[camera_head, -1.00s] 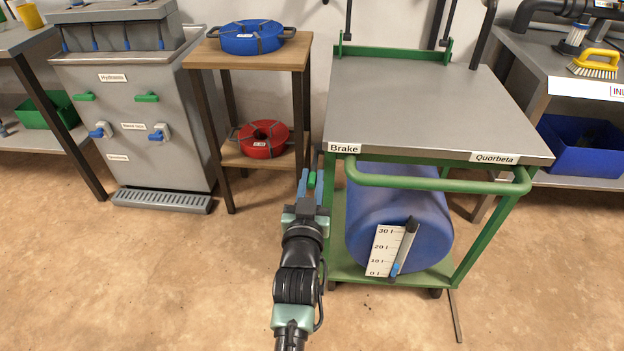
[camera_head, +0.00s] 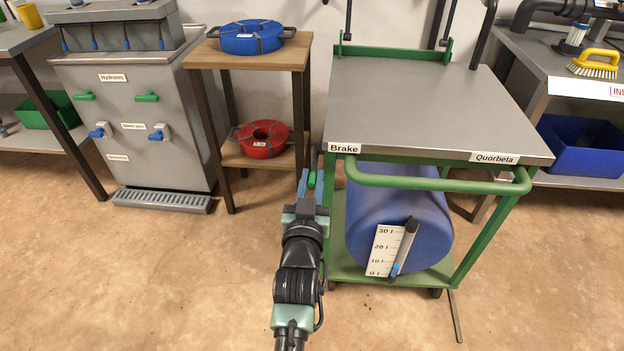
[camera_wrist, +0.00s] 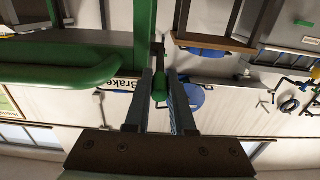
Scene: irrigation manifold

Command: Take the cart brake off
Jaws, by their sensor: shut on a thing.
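The cart (camera_head: 440,120) has a grey top, a green frame and a "Brake" label (camera_head: 344,148) at its front left corner. A small green brake handle (camera_head: 312,179) is beside the cart's left front post, below that label. My gripper (camera_head: 309,184) is at this handle, with its fingers pointing away from the camera. In the wrist view the green handle (camera_wrist: 160,85) sits between the two fingers (camera_wrist: 163,105), which are shut on it. The lower part of the brake lever is hidden by my gripper.
A blue barrel (camera_head: 400,220) with a level scale lies in the cart. A wooden stand (camera_head: 250,60) with blue and red reels is left of the gripper. A grey water station (camera_head: 135,120) stands further left. The floor in front is clear.

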